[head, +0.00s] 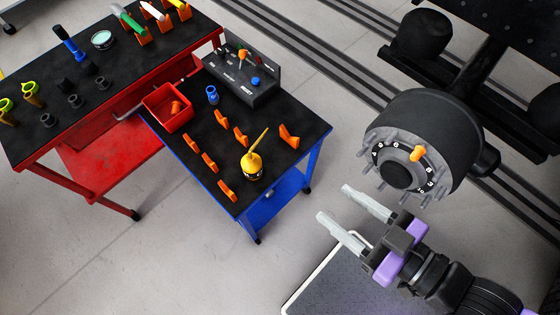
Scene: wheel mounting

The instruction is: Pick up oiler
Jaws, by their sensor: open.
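The oiler (252,164) is yellow with a long thin spout pointing up and to the right. It stands upright on the black top of the blue cart (290,140), near the cart's front edge. My gripper (343,204) is to the right of the oiler, beyond the cart's edge and apart from it. Its two pale fingers are spread open, point left toward the cart, and hold nothing.
Several orange holders (289,137) stand around the oiler. A red bin (168,108) and a grey control box (243,76) sit farther back. A red workbench (60,120) with tools adjoins on the left. A wheel hub (400,172) with studs is above my gripper.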

